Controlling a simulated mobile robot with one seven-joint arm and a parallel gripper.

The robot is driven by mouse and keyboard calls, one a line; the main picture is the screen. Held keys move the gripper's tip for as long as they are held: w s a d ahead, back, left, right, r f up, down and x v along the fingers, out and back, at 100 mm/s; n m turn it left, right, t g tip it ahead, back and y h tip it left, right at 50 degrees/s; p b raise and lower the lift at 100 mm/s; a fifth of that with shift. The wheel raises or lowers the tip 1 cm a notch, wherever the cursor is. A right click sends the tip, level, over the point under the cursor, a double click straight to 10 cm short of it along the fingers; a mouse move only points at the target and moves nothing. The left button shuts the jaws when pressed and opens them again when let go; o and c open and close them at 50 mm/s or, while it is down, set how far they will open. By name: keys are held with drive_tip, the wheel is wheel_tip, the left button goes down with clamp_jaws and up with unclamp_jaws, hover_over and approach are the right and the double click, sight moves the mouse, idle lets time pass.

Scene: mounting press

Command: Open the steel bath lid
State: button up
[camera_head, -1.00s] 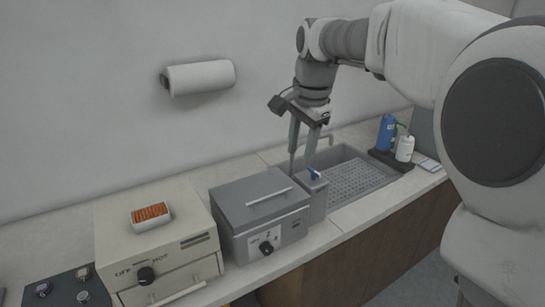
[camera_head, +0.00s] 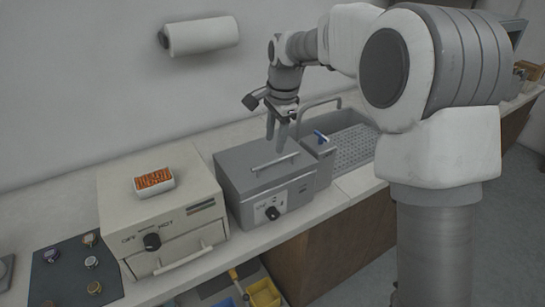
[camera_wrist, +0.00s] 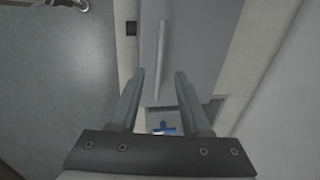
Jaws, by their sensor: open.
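The steel bath is a grey box on the counter, and its lid (camera_head: 245,167) lies shut on top. The lid's long bar handle (camera_head: 275,163) runs across the top; it also shows in the wrist view (camera_wrist: 163,45). My gripper (camera_head: 276,144) points down over the lid, close behind the handle in the head view. In the wrist view my gripper (camera_wrist: 159,76) is open and empty, with the handle ahead, roughly in line with the gap between its fingers. I cannot tell the exact height of the fingertips above the lid.
A blue tap lever (camera_head: 320,136) stands on the small side tank right of the bath, close to my gripper. A sink (camera_head: 352,146) lies behind right. Open floor (camera_wrist: 60,90) shows in the wrist view.

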sight(272, 161)
drive_tip(key=f, duration=0.4)
drive_tip(key=w+f, duration=0.1)
drive_tip(key=f, duration=0.1)
drive_tip(key=shift+a+f, duration=0.35)
drive_tip(key=shift+a, duration=0.05)
clamp_jaws()
idle(1.0)
